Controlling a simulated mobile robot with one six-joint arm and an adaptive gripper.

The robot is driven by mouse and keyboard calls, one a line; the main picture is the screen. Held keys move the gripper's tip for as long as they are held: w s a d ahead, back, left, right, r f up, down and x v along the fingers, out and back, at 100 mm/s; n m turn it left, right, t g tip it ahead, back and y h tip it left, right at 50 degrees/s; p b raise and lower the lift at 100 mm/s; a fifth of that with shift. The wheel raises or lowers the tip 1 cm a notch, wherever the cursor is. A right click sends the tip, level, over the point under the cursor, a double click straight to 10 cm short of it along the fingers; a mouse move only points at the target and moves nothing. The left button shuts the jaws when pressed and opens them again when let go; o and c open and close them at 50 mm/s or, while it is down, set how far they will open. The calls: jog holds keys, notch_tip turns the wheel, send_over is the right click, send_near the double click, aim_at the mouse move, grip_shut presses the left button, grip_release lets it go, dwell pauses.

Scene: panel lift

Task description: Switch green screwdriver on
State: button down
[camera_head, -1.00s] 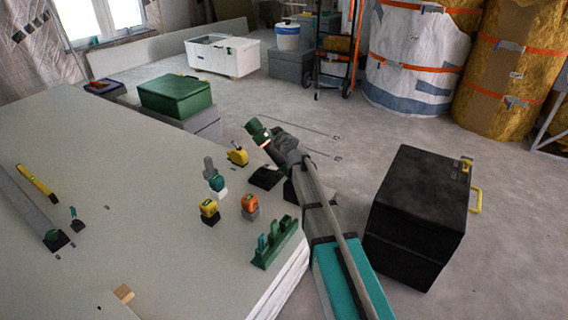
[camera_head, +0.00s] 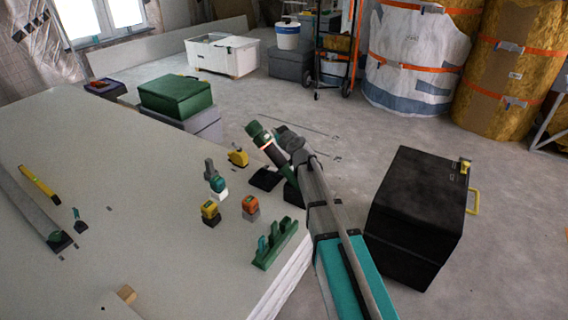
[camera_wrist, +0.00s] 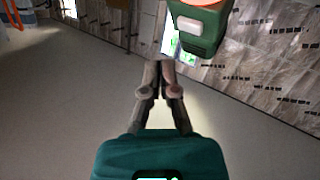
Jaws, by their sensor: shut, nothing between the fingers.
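A tool with a dark green end (camera_head: 256,131), which I take to be the green screwdriver, leans up and left at the far right edge of the panel stack. A bright reddish band shows below its green end. In the wrist view its green housing (camera_wrist: 199,40) hangs at the top, cut off by the frame, with an orange part and a pale button-like patch (camera_wrist: 197,25). My gripper (camera_wrist: 158,66) is shut and empty, pointing forward below and left of the housing, apart from it in the picture. In the head view my arm hides much of the tool's right side.
The pale panel stack (camera_head: 110,220) carries a teal tool with a grey top (camera_head: 216,182), a yellow device (camera_head: 210,212), an orange device (camera_head: 250,206) and a green rack (camera_head: 276,246). A black box (camera_head: 415,215) stands right of my arm.

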jog(key=shift+s+d+r+p, duration=0.4)
jog(key=shift+d+r+p, duration=0.15)
jog(key=shift+r, duration=0.1)
jog(key=shift+s+d+r+p, duration=0.35)
jog(key=shift+d+r+p, duration=0.15)
jog(key=shift+r, duration=0.1)
